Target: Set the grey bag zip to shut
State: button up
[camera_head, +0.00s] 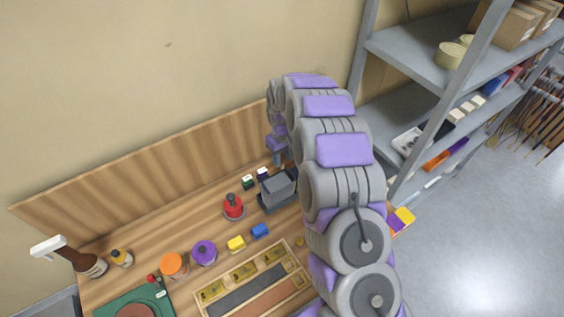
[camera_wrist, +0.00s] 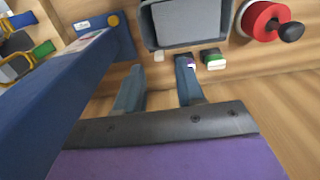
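The grey bag (camera_head: 279,191) sits on the wooden bench as a dark grey boxy shape, left of my arm. It also shows at the top of the wrist view (camera_wrist: 186,24), with a dark rim around a lighter grey face. I cannot make out its zip or whether it is open or shut. My gripper (camera_wrist: 159,76) has its two fingers apart, with bare wood visible between them. It is beside the bag and apart from it in the picture. In the head view my gripper (camera_head: 278,157) is partly hidden by my arm.
A small purple-and-white-topped item (camera_wrist: 187,63) is at the right fingertip; I cannot tell if they touch. A green-and-white one (camera_wrist: 213,59) stands beside it. A wooden tray (camera_head: 204,311) lies in front. Shelves (camera_head: 415,70) stand right.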

notch_tip(320, 180, up, 14)
jog(key=shift+f+b, duration=0.25)
jog(key=shift+b, duration=0.1)
